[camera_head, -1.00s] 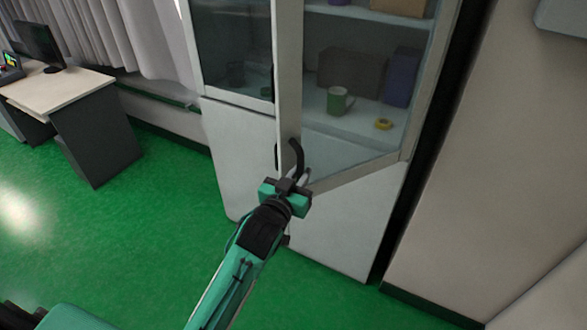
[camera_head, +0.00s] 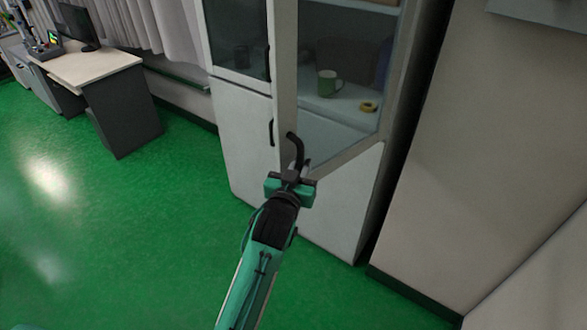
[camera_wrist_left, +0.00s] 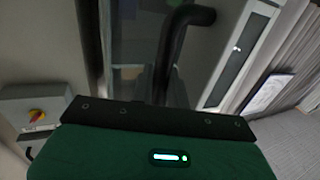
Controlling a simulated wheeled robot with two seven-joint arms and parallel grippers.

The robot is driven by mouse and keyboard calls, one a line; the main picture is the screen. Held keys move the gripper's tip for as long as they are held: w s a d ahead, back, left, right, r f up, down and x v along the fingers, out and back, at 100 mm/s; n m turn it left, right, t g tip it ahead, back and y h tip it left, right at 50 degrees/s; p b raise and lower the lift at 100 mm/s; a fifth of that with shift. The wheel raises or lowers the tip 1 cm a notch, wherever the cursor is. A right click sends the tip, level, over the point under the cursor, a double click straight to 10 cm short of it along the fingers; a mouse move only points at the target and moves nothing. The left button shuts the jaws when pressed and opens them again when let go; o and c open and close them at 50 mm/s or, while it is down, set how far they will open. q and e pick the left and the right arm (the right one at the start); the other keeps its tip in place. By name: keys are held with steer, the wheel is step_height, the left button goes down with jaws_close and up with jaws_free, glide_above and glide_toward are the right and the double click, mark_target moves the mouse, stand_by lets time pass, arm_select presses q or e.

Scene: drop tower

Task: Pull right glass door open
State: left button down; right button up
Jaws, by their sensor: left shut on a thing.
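The right glass door (camera_head: 340,125) of the white cabinet stands partly open in the head view, its handle side swung out towards me and its lower edge slanting. Its curved black handle (camera_head: 297,148) is on the left frame of the door. My left gripper (camera_head: 298,174) is shut on the lower part of this handle. In the left wrist view the handle (camera_wrist_left: 182,40) rises above the green gripper body, with dark glass beside it. My right gripper is in neither view.
The left glass door (camera_head: 236,35) and the white lower doors (camera_head: 243,140) look shut. A wall (camera_head: 460,150) stands close on the right. Green floor (camera_head: 150,230) is free on the left; a desk (camera_head: 95,70) stands beyond.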

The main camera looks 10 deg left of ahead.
arm_select(q)
steer(key=shift+d+r, duration=0.15)
steer(key=shift+r, duration=0.05)
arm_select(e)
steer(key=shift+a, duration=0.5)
